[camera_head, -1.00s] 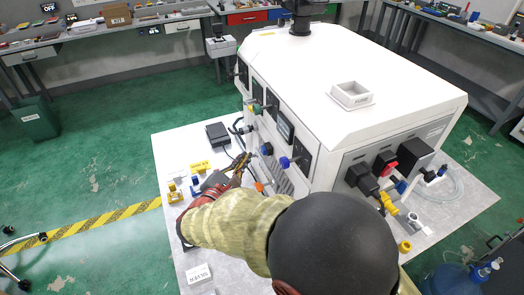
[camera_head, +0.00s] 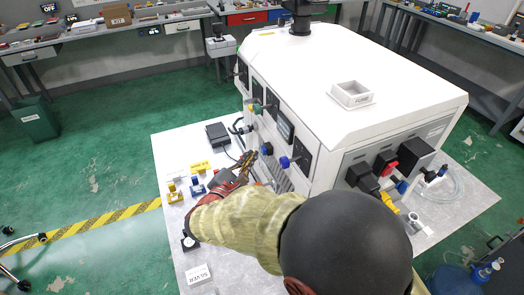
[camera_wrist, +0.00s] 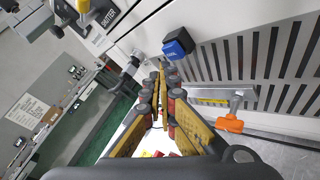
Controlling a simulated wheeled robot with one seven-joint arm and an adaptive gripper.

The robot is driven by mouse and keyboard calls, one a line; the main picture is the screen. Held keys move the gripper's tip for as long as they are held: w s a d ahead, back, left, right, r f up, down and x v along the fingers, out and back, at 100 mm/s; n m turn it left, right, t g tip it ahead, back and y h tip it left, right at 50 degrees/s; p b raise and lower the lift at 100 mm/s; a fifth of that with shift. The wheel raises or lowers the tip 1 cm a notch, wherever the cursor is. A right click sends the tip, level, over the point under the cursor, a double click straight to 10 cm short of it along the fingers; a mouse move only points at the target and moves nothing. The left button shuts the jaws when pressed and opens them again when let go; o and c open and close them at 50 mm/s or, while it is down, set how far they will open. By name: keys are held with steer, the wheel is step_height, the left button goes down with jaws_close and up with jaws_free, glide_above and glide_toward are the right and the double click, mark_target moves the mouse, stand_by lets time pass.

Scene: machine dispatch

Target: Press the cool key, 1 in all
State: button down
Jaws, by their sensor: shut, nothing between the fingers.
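The cool key (camera_wrist: 178,43) is a blue block marked COOL with a dark base, on the white machine front in the wrist view. My gripper also shows in the head view (camera_head: 249,158), close to the machine front. I cannot tell whether the fingertips touch the key.
An orange handle (camera_wrist: 229,123) sticks out right of my fingers, beside the slotted vent (camera_wrist: 255,55). A SHUTTER label (camera_wrist: 108,20) is at upper left. Yellow and blue parts stand on the table (camera_head: 172,150).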

steer(key=shift+d, duration=0.15)
stand_by(0.7)
steer(key=shift+w+d, duration=0.15)
steer(key=shift+d, duration=0.1)
steer(key=shift+w+d+b, duration=0.25)
steer(key=shift+d+b, duration=0.1)
steer(key=shift+d, duration=0.1)
stand_by(0.9)
steer(key=shift+a, duration=0.1)
steer(key=shift+s+a, duration=0.4)
steer(key=shift+a, duration=0.35)
steer(key=shift+s+a, duration=0.35)
steer(key=shift+a, duration=0.4)
steer(key=shift+s+a, duration=0.4)
steer(key=shift+a, duration=0.35)
steer(key=shift+s+a, duration=0.35)
steer(key=shift+a, duration=0.4)
